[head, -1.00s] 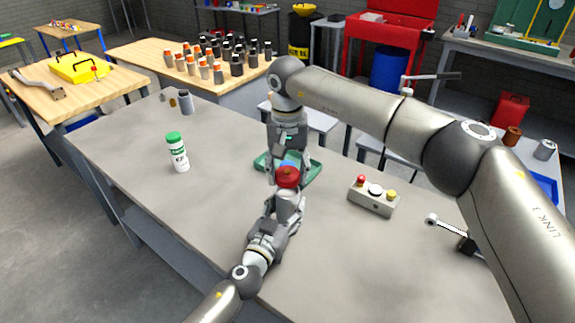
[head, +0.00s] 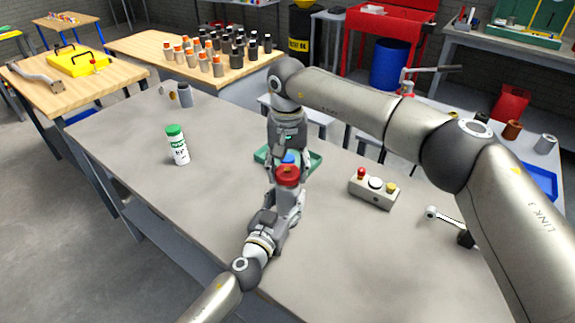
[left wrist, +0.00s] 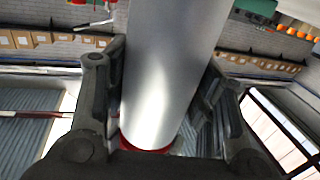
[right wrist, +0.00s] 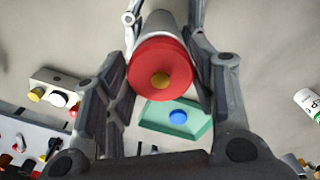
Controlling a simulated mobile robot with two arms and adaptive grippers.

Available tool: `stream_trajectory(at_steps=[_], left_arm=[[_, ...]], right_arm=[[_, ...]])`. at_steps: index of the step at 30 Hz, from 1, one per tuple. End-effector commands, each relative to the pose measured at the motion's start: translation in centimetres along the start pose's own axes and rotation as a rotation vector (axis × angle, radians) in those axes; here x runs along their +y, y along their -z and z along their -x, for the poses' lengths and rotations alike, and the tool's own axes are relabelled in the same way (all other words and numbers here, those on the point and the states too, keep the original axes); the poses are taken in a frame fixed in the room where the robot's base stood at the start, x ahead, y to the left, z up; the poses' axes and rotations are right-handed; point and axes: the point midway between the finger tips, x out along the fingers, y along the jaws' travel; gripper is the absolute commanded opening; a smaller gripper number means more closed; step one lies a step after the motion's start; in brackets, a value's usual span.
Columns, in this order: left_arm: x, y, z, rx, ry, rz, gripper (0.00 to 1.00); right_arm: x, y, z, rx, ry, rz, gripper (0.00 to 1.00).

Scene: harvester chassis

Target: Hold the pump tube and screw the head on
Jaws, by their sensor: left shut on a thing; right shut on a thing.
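My left gripper (head: 287,212) is shut on the pump tube, a silver cylinder that fills the middle of the left wrist view (left wrist: 170,70). The red pump head (head: 288,175) sits at the tube's upper end. In the right wrist view the head (right wrist: 150,85) is a red disc with a brass centre. A red edge (left wrist: 148,143) also shows beside the tube in the left wrist view. My right gripper (head: 288,160) reaches down from above, its fingers on both sides of the head and shut on it.
A green tray (right wrist: 200,128) with a blue round piece (right wrist: 179,117) lies behind the grippers. A button box (head: 373,188) stands right, and a white bottle with green cap (head: 178,147) stands left. The grey table (head: 130,150) is mostly clear between them.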

Motion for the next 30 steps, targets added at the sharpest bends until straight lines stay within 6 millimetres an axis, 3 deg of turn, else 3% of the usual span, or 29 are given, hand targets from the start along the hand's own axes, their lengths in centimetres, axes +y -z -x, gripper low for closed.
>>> stream_trajectory(at_steps=[29, 30], left_arm=[[0.0, -0.1, 0.0, -0.001, 0.001, 0.000, 0.09], [0.0, -0.1, 0.0, -0.001, 0.001, 0.000, 0.00]], right_arm=[[0.0, 0.0, -1.1, 0.001, 0.001, 0.000, 0.26], [0.0, 0.0, -1.1, 0.000, 0.000, 0.000, 0.26]])
